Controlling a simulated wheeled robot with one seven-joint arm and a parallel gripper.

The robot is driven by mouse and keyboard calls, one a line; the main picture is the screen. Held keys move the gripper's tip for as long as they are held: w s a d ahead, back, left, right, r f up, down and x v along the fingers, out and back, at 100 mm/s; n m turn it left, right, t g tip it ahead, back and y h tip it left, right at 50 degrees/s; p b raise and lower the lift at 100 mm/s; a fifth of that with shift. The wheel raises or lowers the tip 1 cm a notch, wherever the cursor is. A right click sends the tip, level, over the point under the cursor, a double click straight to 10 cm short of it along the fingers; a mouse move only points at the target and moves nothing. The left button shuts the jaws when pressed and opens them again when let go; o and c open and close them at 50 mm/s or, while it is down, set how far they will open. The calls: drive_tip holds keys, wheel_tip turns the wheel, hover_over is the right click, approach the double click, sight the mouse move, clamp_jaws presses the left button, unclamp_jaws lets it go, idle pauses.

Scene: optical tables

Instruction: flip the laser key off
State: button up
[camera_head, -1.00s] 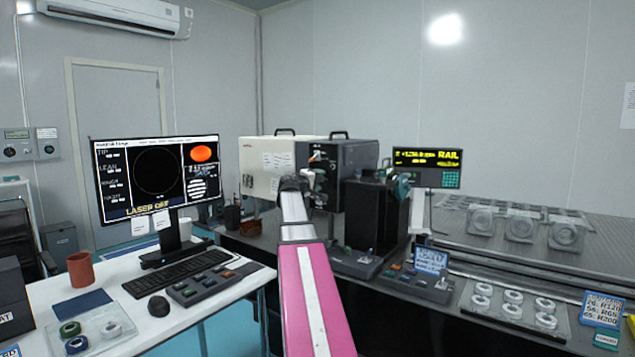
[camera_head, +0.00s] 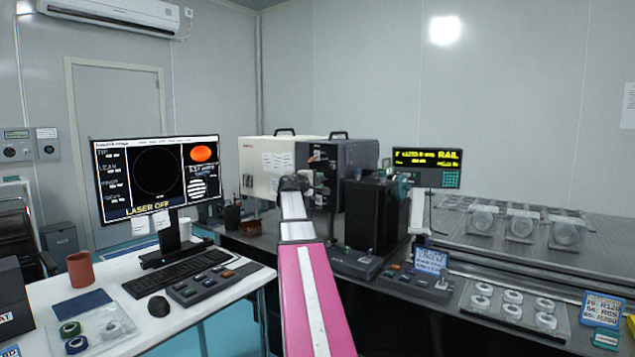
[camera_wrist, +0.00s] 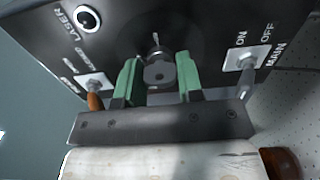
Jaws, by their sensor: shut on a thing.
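The laser housing (camera_head: 266,168) is a white box with a black front panel (camera_head: 338,165) at the back, seen in the head view. The wrist view faces this dark panel, with the word LASER at upper left. A grey round key (camera_wrist: 158,76) with a small upright pin sits in the panel's middle. My gripper (camera_wrist: 160,70) has its green fingers on either side of the key, shut on it. In the head view, my pink arm hides part of the housing. The monitor (camera_head: 157,175) reads LASER OFF.
A MAIN toggle (camera_wrist: 243,62) marked ON and OFF is right of the fingers. An orange-tipped lever (camera_wrist: 95,100) is close on the left. A black block (camera_head: 375,215) stands right of my arm. The desk holds a keyboard (camera_head: 178,273) and mug (camera_head: 81,270).

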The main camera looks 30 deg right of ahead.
drive_tip(key=o, duration=0.9)
drive_tip(key=shift+o, duration=0.2)
drive_tip(key=v, duration=1.1)
drive_tip(key=shift+f, duration=0.1)
